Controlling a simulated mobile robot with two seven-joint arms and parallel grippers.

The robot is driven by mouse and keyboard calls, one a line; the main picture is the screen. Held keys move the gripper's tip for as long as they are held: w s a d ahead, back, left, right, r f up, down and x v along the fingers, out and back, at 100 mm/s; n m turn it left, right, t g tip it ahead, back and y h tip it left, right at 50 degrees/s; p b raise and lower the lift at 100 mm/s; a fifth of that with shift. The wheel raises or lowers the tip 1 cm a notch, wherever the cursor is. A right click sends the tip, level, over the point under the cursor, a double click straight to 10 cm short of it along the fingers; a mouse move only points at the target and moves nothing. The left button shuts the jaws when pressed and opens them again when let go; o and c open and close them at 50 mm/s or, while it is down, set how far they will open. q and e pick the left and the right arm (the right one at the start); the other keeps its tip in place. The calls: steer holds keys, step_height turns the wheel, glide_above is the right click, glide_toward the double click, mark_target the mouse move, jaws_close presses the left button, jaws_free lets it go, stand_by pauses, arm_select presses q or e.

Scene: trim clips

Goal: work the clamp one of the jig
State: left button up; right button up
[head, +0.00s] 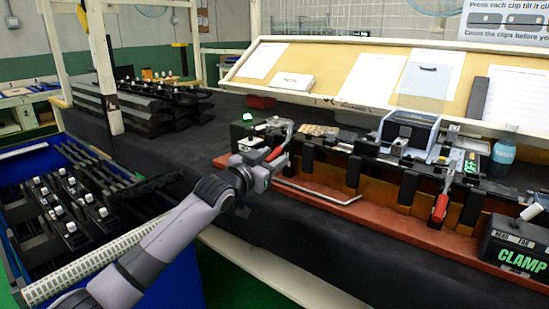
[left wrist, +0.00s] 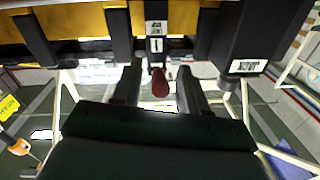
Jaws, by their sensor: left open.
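The jig (head: 385,222) is a long red-brown base with a row of black posts and orange panels. Clamp one, with a red handle (head: 281,146), is at its left end. My left gripper (head: 266,163) is at this handle. In the left wrist view its two dark fingers (left wrist: 160,88) are open, one on each side of the red handle tip (left wrist: 160,82), with visible gaps. A plate with the figure 1 (left wrist: 156,45) is just beyond the handle. A second red-handled clamp (head: 440,203) is farther right on the jig. My right gripper is not in view.
A black box marked CLAMP (head: 515,252), with a white-knobbed lever, stands at the right. A blue bin (head: 20,163) of dark strips with clips is at the left. A bent metal rod (head: 318,192) lies along the jig front. A bottle (head: 503,152) stands behind.

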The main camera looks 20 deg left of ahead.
arm_select(q)
steer(key=shift+x, duration=0.8)
steer(key=shift+c, duration=0.2)
